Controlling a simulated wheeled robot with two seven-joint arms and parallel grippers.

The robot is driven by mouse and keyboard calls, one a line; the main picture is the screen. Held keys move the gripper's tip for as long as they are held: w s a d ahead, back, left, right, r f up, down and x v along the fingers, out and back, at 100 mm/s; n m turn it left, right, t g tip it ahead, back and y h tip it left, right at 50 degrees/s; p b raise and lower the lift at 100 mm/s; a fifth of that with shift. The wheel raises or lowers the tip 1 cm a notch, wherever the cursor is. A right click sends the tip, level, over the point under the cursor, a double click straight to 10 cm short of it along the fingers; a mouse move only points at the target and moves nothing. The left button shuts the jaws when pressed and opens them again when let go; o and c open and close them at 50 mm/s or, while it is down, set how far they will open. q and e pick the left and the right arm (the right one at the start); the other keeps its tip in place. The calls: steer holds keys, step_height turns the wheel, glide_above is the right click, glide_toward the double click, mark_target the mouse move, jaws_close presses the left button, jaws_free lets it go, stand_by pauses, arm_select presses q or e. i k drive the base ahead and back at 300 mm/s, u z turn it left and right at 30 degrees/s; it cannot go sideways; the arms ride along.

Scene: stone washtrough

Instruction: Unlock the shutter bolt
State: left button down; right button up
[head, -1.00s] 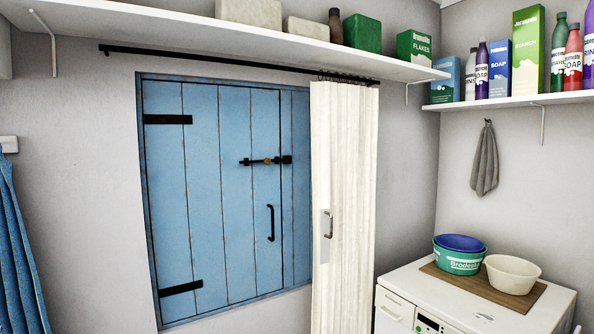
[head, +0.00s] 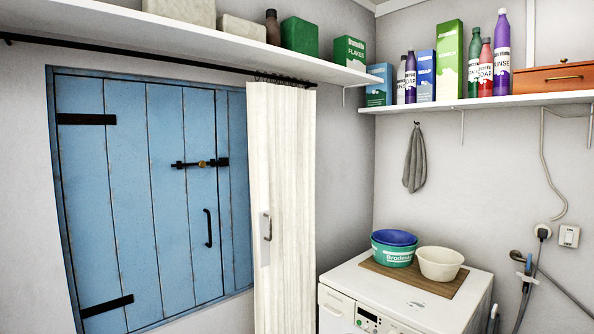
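The blue plank shutter (head: 130,200) fills the left of the head view and is shut in its frame. The black bolt (head: 200,163) lies level across the shutter's right part, with a small brass-coloured spot near its middle. Its right end reaches the frame side, so it looks shot across the gap, though it is small in view. A black pull handle (head: 208,228) sits below the bolt. Neither of my grippers shows in the view.
A cream curtain (head: 285,200) with a handle-like fitting hangs just right of the shutter. A white washing machine (head: 340,310) with basins on a mat stands at lower right. Shelves above hold boxes (head: 299,36) and bottles (head: 502,50). A grey cloth (head: 414,160) hangs on the wall.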

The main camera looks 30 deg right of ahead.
mark_target(202, 165)
steer(key=z, duration=1.15)
steer(key=i, duration=0.5)
steer(key=z, duration=0.05)
